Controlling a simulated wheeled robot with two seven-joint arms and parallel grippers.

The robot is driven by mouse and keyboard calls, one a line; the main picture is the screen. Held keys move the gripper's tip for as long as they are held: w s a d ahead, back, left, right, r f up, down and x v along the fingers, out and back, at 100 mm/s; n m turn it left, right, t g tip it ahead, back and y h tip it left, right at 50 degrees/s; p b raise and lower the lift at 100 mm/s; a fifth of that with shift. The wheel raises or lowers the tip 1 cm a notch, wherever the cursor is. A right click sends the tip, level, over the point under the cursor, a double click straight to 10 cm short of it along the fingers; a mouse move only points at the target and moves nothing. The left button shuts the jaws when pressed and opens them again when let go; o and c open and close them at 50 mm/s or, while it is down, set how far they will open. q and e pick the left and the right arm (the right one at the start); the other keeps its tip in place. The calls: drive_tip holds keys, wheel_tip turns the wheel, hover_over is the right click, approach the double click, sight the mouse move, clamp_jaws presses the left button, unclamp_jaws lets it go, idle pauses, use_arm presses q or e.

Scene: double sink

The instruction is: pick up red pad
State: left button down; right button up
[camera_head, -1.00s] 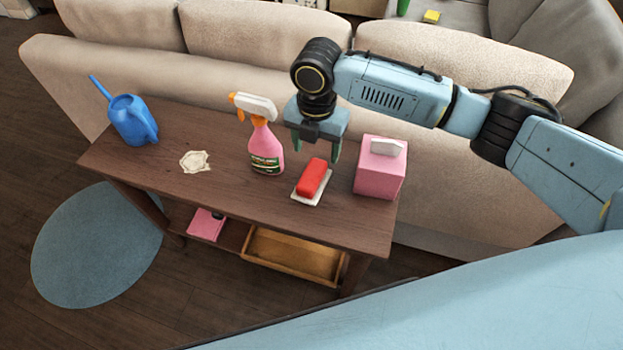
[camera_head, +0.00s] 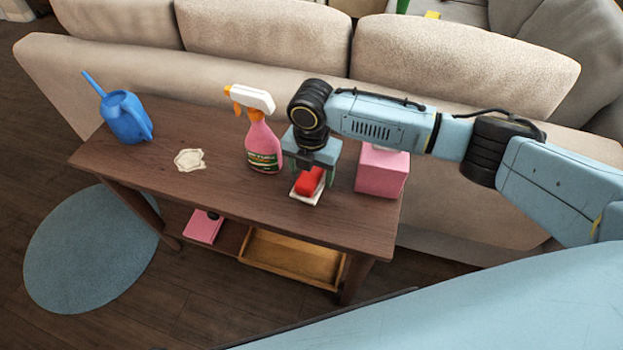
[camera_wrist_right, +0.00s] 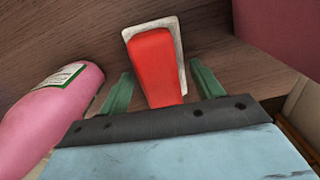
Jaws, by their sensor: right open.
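The red pad (camera_head: 309,181) lies on a small white dish (camera_head: 303,199) on the wooden table. In the right wrist view the red pad (camera_wrist_right: 155,62) stretches between the two green fingers, with the dish's pale rim (camera_wrist_right: 180,48) around its far end. My right gripper (camera_head: 309,176) is over the pad, pointing down, and hides its back part in the head view. In the right wrist view the right gripper (camera_wrist_right: 162,88) is open, one finger on each side of the pad, with gaps visible. My left gripper is not in view.
A pink spray bottle (camera_head: 262,146) stands close left of the gripper, and a pink tissue box (camera_head: 381,174) close right. A crumpled cloth (camera_head: 190,160) and a blue watering can (camera_head: 126,118) are further left. A sofa (camera_head: 270,85) stands behind the table.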

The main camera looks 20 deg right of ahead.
drive_tip(key=shift+f, duration=0.25)
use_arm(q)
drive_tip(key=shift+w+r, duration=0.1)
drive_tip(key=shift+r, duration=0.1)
use_arm(e)
drive_tip(key=shift+c, duration=0.2)
drive_tip(key=c, duration=1)
drive_tip(key=shift+r, duration=0.15)
